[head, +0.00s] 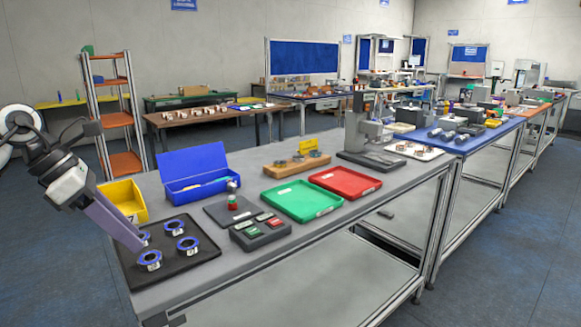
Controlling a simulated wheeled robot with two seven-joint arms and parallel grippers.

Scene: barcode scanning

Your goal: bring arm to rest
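My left arm comes in from the left. My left gripper (136,244) points down and to the right, with its long grey-purple fingers over the left part of a black tray (200,258). The fingers look like one bar from this side, so I cannot tell whether they are open or shut, or whether anything is between them. The fingertips are beside or in front of a blue-rimmed ring (145,236) at the tray's left; contact is unclear. More blue-rimmed rings lie on the tray, such as one at the front (150,261). My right gripper is not in view.
On the grey bench (290,235), a yellow bin (124,199) and a blue open box (196,182) stand behind the tray. To the right are a button box (260,231), a green tray (302,200), a red tray (345,182) and a grey stand (360,130).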

